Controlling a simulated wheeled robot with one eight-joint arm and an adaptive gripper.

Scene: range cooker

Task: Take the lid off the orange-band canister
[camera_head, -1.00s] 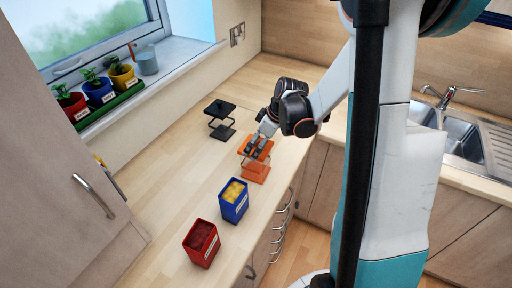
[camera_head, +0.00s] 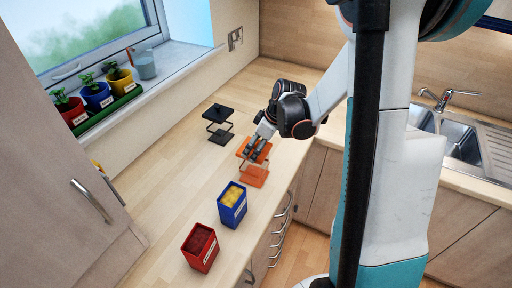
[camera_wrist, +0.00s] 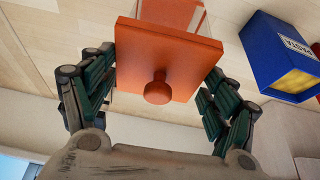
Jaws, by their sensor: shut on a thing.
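The orange-band canister has clear walls, an orange base (camera_head: 254,177) and a square orange lid (camera_head: 246,147). It stands on the wooden counter near its front edge. In the wrist view the lid (camera_wrist: 185,60) fills the top middle, with its round knob (camera_wrist: 158,88) facing me. My gripper (camera_head: 256,150) comes down over the lid in the head view. In the wrist view my gripper (camera_wrist: 158,82) has one finger along each side of the lid and is shut on it. I cannot tell whether there is a gap between lid and walls.
A similar black-lidded canister (camera_head: 218,113) stands behind and left. A blue PASTA box (camera_head: 232,207) and a red box (camera_head: 200,250) stand nearer on the counter; the blue box (camera_wrist: 275,62) shows at right in the wrist view. Potted plants (camera_head: 97,96) line the windowsill.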

